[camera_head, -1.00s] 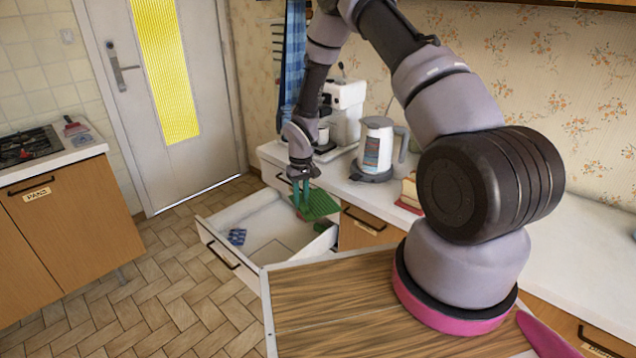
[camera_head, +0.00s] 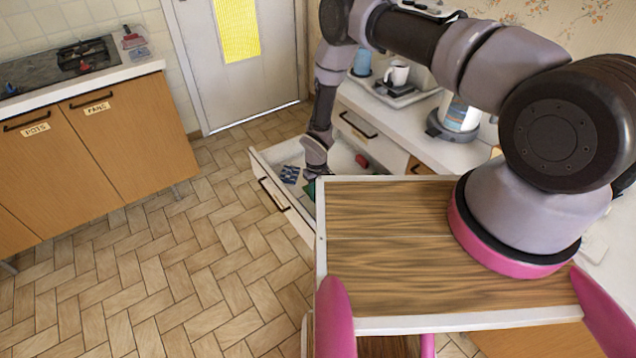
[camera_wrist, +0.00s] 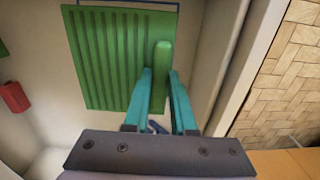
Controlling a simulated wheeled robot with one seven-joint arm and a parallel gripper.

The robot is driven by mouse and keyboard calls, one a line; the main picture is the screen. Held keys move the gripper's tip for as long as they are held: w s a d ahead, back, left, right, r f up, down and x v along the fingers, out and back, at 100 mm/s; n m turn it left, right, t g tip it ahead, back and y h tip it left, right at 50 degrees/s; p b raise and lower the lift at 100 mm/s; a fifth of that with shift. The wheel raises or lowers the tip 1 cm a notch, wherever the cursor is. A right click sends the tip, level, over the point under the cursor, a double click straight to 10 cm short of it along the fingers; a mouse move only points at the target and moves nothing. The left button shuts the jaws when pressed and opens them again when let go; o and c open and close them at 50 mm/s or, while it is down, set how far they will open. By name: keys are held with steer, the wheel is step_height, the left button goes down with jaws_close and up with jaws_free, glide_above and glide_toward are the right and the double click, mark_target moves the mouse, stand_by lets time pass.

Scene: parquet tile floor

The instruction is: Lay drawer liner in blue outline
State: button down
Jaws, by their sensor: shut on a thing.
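The green ribbed drawer liner (camera_wrist: 115,60) is in the open drawer (camera_head: 272,160), low over or against its pale floor; I cannot tell if it rests flat. In the head view only a scrap of the liner (camera_head: 310,188) shows. My gripper (camera_wrist: 160,74) has its teal fingers shut on the liner's raised green grip near its right side. Part of the blue outline (camera_wrist: 125,3) shows just past the liner's far edge and far right corner; the rest is hidden. In the head view my gripper (camera_head: 314,172) reaches down inside the drawer.
A blue patterned item (camera_head: 289,174) is also in the drawer. The drawer wall (camera_wrist: 228,70) stands close right of my gripper. A kettle (camera_head: 455,118) stands on the counter.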

steer(key=shift+w+f, duration=0.15)
steer(key=shift+f, duration=3)
steer(key=shift+f, duration=0.2)
steer(key=c, duration=0.7)
jaws_free()
steer(key=shift+o, duration=0.2)
steer(key=shift+r, duration=1.45)
